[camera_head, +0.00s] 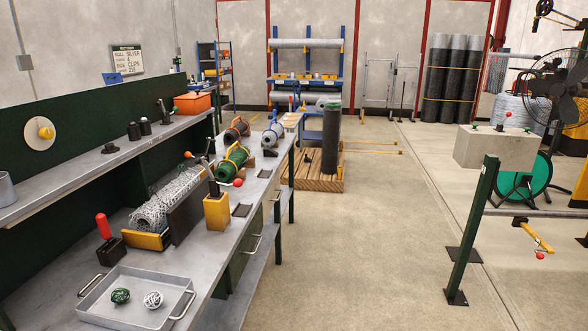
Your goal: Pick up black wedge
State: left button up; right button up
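Several small dark pieces lie on the grey workbench (225,228), and I cannot tell for sure which is the black wedge. A small black block (270,153) sits beside the blue-banded roll (272,134) at the bench's far end. A flat dark piece (264,173) lies nearer, by the right edge. Another flat dark piece (242,210) lies beside the yellow block clamp (216,211). Neither of my grippers is in view.
A metal tray (130,323) with a green and a white wire ball stands at the bench's near end. A wire mesh roll (165,203) and green roll (232,162) lie behind it. A shelf (75,178) runs along the left. The floor (350,235) right of the bench is clear.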

aim_at(267, 152)
jog(key=i+z, duration=0.3)
jog(key=i, duration=1.7)
jog(key=l, duration=0.1)
